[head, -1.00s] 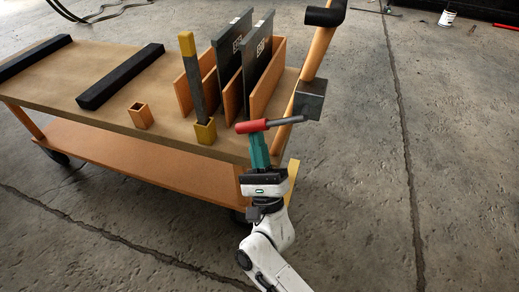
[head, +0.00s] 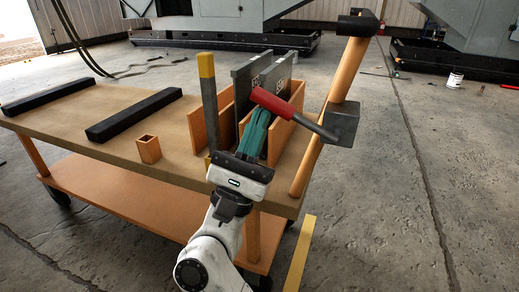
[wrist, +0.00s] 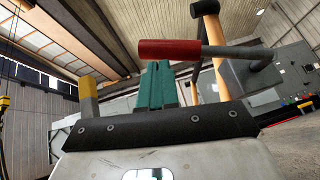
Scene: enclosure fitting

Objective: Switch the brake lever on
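The brake lever has a red grip (head: 286,105) and a grey rod (head: 325,132) joined to a grey box on the cart's handle post. In the head view it slants up to the left from the box. My gripper (head: 256,118) has green fingers, close together and pointing up at the red grip. In the wrist view, the red grip (wrist: 168,49) lies crosswise right at the fingertips (wrist: 160,66), with the rod running right. The fingers look shut, not around the grip; whether they touch it I cannot tell.
The cart (head: 110,150) carries black bars, a small orange box (head: 148,150), a yellow-topped post (head: 208,95) and dark panels (head: 280,75) in orange holders close behind my gripper. The orange handle post (head: 340,85) stands right of it. Open concrete floor lies right of the cart.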

